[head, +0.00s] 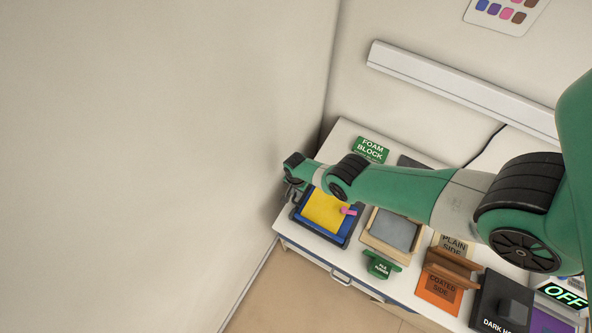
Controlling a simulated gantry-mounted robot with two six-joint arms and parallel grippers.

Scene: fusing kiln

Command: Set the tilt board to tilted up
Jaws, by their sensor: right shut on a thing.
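The tilt board appears to be the blue-framed board (345,238) with a yellow face, at the left end of the white worktop. A small pink piece (348,211) shows on its yellow face. My right gripper (291,193) is at the board's left edge, shut, with its fingers small and partly hidden by my wrist. My right arm passes over the board's upper part and hides it. From this high angle I cannot tell how far the board is tilted. My left gripper is not in view.
A wooden frame with a grey panel (394,230) stands just right of the board. A green holder (380,265), a foam block sign (371,150), wooden pieces (450,268) and a dark box (503,300) share the worktop. A wall rises close at left.

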